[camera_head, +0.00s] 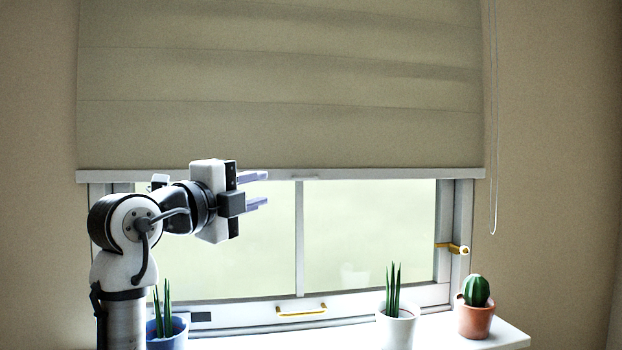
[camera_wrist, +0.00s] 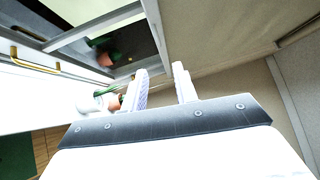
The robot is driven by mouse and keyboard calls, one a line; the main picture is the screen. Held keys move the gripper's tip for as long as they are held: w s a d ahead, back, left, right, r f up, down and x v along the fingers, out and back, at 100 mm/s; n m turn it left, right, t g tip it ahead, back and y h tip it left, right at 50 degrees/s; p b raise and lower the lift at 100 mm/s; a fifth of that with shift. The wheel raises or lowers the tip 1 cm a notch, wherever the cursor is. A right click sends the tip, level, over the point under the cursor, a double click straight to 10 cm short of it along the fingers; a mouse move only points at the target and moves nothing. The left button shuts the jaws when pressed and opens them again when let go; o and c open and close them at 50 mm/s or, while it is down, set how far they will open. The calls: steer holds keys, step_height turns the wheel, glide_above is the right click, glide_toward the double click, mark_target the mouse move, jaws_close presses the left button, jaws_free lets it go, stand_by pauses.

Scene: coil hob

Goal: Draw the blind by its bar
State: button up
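The beige blind (camera_head: 280,80) hangs over the upper part of the window, with faint horizontal folds. Its pale bar (camera_head: 390,173) runs level along the lower edge, with a small tab (camera_head: 303,177) near the middle. My gripper (camera_head: 263,189) is left of the tab, fingers pointing right. Its upper finger is at about bar height in the picture and its lower finger is below. The fingers are apart with nothing between them; the wrist view also shows both fingers (camera_wrist: 160,70) apart. I cannot tell the depth gap to the bar.
A cord (camera_head: 492,180) hangs right of the blind. The window has a yellow handle (camera_head: 302,311) below and a yellow latch (camera_head: 453,248) at right. On the sill stand a blue pot (camera_head: 167,335), a white pot (camera_head: 396,330) and a terracotta cactus pot (camera_head: 475,318).

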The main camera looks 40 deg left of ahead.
mark_target(306, 178)
steer(key=w+p, duration=0.1)
steer(key=w, duration=0.3)
steer(key=w+r+p, duration=0.1)
steer(key=w, duration=0.3)
steer(key=w+a+p, duration=0.1)
steer(key=w, duration=0.3)
steer(key=shift+w+r, duration=0.15)
steer(key=shift+w, duration=0.1)
steer(key=shift+w+p, duration=0.35)
steer(key=shift+w, duration=0.45)
steer(key=shift+m, duration=0.3)
jaws_close()
